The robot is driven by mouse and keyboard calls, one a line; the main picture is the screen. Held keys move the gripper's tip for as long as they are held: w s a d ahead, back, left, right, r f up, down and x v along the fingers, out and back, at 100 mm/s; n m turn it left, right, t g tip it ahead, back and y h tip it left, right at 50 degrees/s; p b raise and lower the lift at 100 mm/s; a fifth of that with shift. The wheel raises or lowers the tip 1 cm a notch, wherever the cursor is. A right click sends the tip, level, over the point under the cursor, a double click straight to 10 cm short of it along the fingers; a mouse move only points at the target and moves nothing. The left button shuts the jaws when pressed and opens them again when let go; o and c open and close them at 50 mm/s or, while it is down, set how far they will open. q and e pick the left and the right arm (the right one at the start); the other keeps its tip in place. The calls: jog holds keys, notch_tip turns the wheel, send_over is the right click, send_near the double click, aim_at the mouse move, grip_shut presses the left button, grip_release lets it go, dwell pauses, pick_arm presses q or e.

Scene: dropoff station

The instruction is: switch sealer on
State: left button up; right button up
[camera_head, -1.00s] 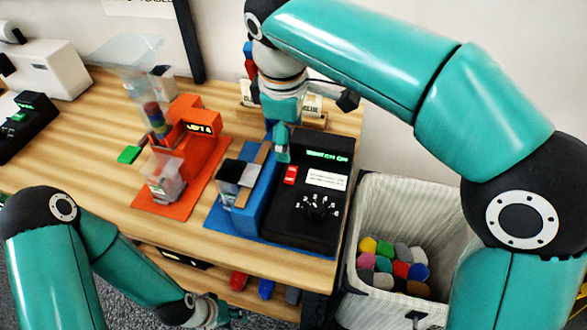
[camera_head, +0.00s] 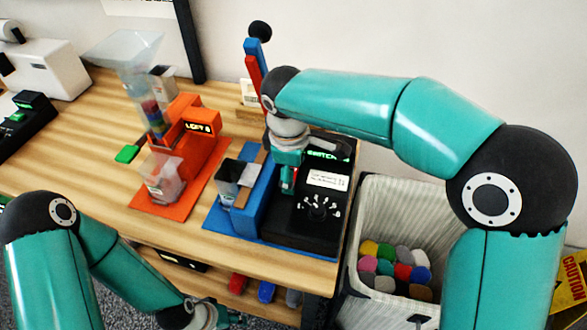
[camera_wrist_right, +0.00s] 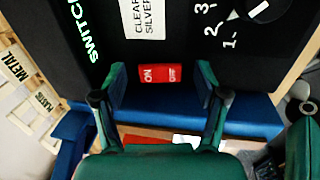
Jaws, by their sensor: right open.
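The sealer is a black box (camera_head: 305,233) beside a blue frame (camera_head: 255,207), with a green-lit display (camera_head: 327,155) and a dial (camera_head: 317,206).
An orange machine (camera_head: 190,150) with a clear hopper (camera_head: 125,50) stands left of the blue frame. A blue and red lever (camera_head: 255,65) rises behind. A pale bin (camera_head: 440,205) of coloured pieces is right of the table. Bare wood (camera_head: 90,185) lies at the left.

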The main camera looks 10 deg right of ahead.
jog(key=c, duration=1.2)
jog(key=shift+o, duration=0.2)
jog(key=shift+r+p, duration=0.15)
jog(key=shift+p, duration=0.25)
jog(key=g+p, duration=0.1)
jog(key=p, duration=0.2)
jog(key=g+y+p, duration=0.1)
jog(key=p, duration=0.2)
jog(key=shift+w+d+r, duration=0.15)
jog(key=shift+w, duration=0.15)
jog(key=shift+f+g+p, duration=0.2)
jog(key=shift+g+p, duration=0.1)
jog(key=shift+p, duration=0.1)
jog(key=o, duration=1.2)
jog(key=shift+f, duration=0.1)
jog(key=shift+c, duration=0.2)
